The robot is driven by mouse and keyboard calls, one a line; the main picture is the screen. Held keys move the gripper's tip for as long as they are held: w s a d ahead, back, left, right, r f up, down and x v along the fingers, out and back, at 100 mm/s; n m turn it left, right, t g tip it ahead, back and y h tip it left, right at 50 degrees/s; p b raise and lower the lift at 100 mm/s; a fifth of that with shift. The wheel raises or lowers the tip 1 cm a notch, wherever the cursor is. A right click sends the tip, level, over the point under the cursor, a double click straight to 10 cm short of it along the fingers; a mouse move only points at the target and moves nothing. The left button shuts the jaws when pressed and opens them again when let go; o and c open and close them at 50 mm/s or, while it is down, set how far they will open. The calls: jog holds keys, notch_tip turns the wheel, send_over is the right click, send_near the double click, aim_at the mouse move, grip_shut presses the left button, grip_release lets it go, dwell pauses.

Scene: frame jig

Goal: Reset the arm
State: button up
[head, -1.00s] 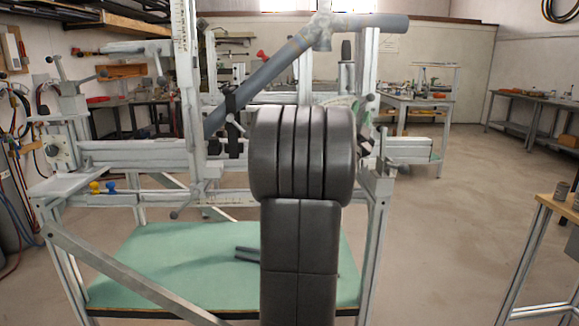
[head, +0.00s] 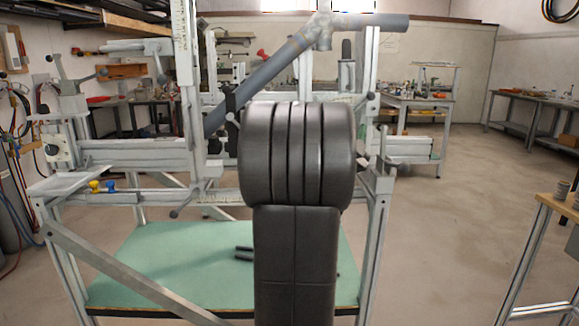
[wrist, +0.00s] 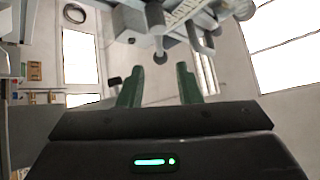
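My black arm (head: 295,155) rises in the middle of the head view, in front of the grey frame jig (head: 130,155). My gripper does not show in the head view. In the wrist view my gripper (wrist: 158,88) has its two green fingers wide apart, with nothing between them. Metal jig parts (wrist: 158,40) show beyond the fingertips, at the top of that view. The gap between them and the fingers is hard to judge.
Grey tubes (head: 270,75) are joined on the jig. Its green lower shelf (head: 170,260) holds short dark tubes (head: 243,253). A wooden-topped table (head: 560,205) stands at right, workbenches (head: 530,105) behind. The floor (head: 450,230) between jig and table is clear.

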aim_at(364, 104)
jog(key=x, duration=0.8)
jog(key=shift+r+m+g+h+p, duration=0.1)
jog(key=shift+m+g+h+p, duration=0.25)
jog(key=shift+p, duration=0.65)
jog(key=shift+s+m+g+h+p, duration=0.15)
jog(key=shift+m+g+h+p, duration=0.15)
jog(key=shift+m+p, duration=0.35)
jog(key=shift+d+f+m+g+h+p, duration=0.1)
jog(key=shift+f+m+g+h+p, duration=0.25)
jog(key=shift+p, duration=0.4)
jog(key=shift+f, duration=0.2)
